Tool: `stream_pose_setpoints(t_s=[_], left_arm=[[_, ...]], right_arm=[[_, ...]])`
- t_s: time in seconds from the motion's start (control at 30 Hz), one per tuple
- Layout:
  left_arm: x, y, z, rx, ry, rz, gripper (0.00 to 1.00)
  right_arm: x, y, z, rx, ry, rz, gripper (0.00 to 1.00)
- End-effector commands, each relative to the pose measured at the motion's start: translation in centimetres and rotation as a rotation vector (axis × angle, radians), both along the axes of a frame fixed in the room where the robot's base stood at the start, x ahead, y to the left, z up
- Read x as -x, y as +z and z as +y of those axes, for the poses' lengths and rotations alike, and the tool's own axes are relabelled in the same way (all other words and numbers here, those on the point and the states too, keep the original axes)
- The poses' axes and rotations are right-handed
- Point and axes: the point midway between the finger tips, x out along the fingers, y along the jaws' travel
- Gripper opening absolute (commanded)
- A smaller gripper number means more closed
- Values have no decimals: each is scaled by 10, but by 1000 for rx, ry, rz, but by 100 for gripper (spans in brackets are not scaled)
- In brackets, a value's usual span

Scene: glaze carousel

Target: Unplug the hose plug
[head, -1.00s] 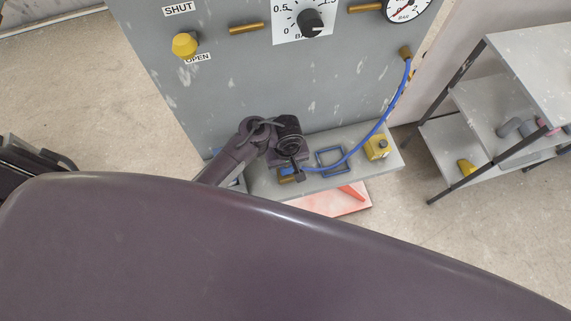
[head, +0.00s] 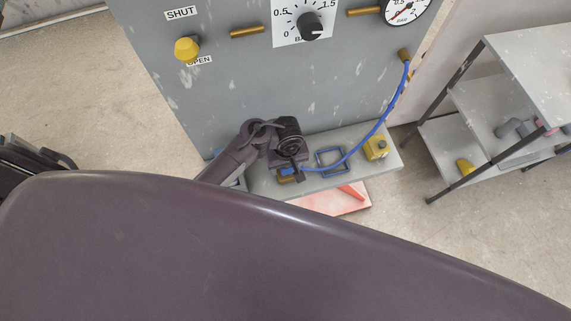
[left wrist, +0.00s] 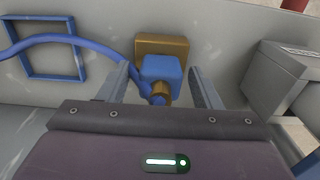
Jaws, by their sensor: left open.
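The hose plug (left wrist: 161,70) is a blue block with a brass collar on the blue hose (left wrist: 88,44). In the left wrist view it sits against a brass socket block (left wrist: 152,44) on the grey panel. My left gripper (left wrist: 159,76) is open, with one finger on each side of the plug and a visible gap on both sides. In the head view the left gripper (head: 289,168) is over the plug (head: 287,171) at the panel's low ledge, and partly hides it. My right gripper is not in view.
The hose rises to a brass fitting (head: 404,54) on the panel. A blue square frame (head: 332,173) and a yellow block (head: 376,148) are on the ledge (head: 350,139). A red-and-white board (head: 318,206) lies below. A shelf rack (head: 500,90) stands at right.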

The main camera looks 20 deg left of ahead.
Motion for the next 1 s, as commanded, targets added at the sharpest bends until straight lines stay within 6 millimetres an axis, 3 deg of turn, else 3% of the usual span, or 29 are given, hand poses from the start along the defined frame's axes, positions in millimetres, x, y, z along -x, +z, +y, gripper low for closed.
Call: stream_pose_setpoints(t_s=[0.27, 0.7, 1.0], left_arm=[[0, 0, 0, -1, -1, -1, 58], [0, 0, 0, 0, -1, 0, 2], [0, 8, -1, 0, -1, 0, 0]], right_arm=[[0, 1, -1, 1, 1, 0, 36], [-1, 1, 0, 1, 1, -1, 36], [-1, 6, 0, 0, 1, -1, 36]])
